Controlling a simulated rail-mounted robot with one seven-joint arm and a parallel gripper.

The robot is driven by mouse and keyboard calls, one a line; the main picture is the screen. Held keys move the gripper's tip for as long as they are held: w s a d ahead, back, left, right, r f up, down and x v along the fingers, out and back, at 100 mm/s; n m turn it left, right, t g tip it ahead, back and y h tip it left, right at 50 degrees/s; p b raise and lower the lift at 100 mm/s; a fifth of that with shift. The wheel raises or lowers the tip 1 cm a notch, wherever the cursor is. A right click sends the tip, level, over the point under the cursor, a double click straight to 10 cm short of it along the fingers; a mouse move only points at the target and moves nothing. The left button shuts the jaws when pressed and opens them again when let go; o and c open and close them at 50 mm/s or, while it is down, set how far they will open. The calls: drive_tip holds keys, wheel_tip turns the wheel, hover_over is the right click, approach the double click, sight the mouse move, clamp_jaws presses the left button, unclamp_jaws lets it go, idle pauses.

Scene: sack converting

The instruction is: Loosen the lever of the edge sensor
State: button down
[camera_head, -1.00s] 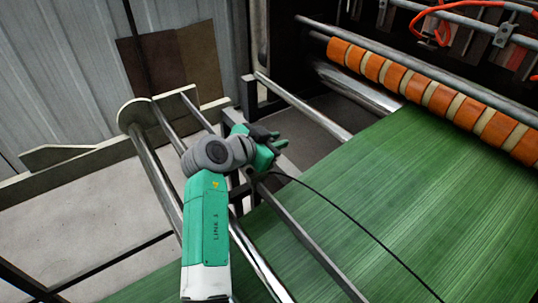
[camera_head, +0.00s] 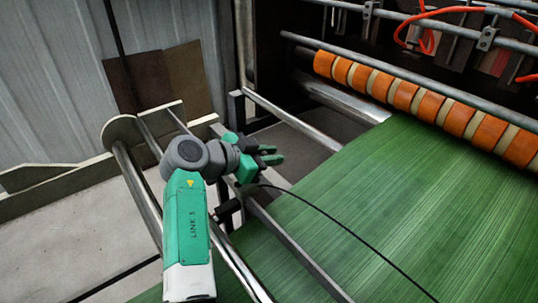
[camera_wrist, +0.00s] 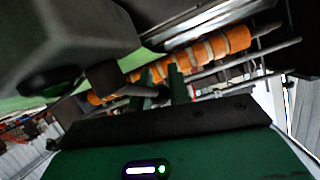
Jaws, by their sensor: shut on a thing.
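My gripper (camera_head: 276,154) is at the left edge of the green web, with its fingers pointing right in the head view. In the wrist view its two dark fingers (camera_wrist: 164,82) are close together around the end of a small dark lever (camera_wrist: 133,90). The lever reaches out from a dark block beside the edge sensor's large grey housing (camera_wrist: 55,45), which fills the upper left. In the head view a black part (camera_head: 229,207) on the rail below the gripper looks like the sensor. The lever is not clear there.
The green web (camera_head: 350,200) runs under a roller with orange bands (camera_head: 403,95). A black cable (camera_head: 345,228) arcs over the web. Steel bars (camera_head: 290,118) and a dark rail (camera_head: 290,245) lie near my arm. Grey floor shows at left.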

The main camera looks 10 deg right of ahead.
drive_tip(key=c, duration=1.3)
unclamp_jaws()
drive_tip(key=shift+d+f, duration=0.1)
drive_tip(key=shift+f, duration=0.05)
drive_tip(key=shift+p+v, duration=1.2)
drive_tip(key=shift+v, duration=2.7)
drive_tip(key=shift+c, duration=0.3)
